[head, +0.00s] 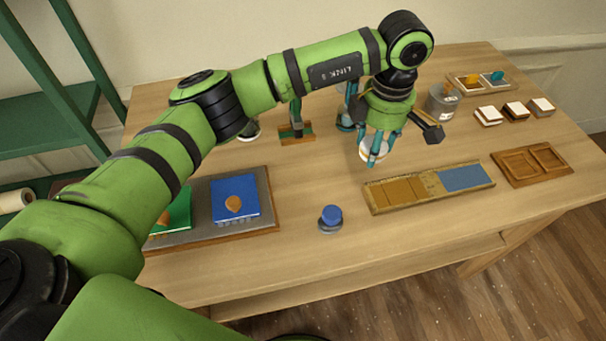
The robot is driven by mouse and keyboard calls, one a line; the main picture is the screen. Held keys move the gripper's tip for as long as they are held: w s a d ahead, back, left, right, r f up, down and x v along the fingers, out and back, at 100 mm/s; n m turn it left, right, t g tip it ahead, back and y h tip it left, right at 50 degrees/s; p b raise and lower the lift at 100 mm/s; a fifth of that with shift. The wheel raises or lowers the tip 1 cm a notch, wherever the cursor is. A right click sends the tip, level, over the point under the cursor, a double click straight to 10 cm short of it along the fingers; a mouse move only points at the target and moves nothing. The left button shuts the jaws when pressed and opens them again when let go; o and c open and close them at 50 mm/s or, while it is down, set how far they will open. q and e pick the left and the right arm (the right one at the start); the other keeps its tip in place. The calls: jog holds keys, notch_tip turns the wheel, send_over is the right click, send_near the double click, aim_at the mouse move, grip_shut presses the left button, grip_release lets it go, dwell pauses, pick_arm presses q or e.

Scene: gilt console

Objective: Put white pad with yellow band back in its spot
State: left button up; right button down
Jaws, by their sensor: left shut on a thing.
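My left gripper (376,158) points down above the middle of the table and is shut on a pale white piece (371,148). The fingers cover much of it. It looks like the white pad, but I cannot make out its yellow band clearly. It appears held above the tabletop, to the upper left of a long shallow wooden tray (427,187) with tan sections and a blue section. Which place is the pad's spot, I cannot tell. My right gripper is not in view.
A blue-topped knob (330,218) stands near the front. A grey board (262,205) with blue and green panels lies at left. At right are an empty two-compartment wooden tray (531,164), several small white-topped blocks (487,116), a grey can (442,103) and a back tray (485,83).

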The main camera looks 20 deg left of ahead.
pick_arm(q)
jog(key=p, duration=0.5)
send_over(315, 181)
notch_tip(315, 181, down, 6)
jog(key=shift+d+f, duration=0.15)
jog(key=shift+f, duration=0.25)
notch_tip(315, 181, down, 3)
jog(key=shift+s+f+p, duration=0.1)
jog(key=shift+p, duration=0.7)
jog(key=shift+f, duration=0.45)
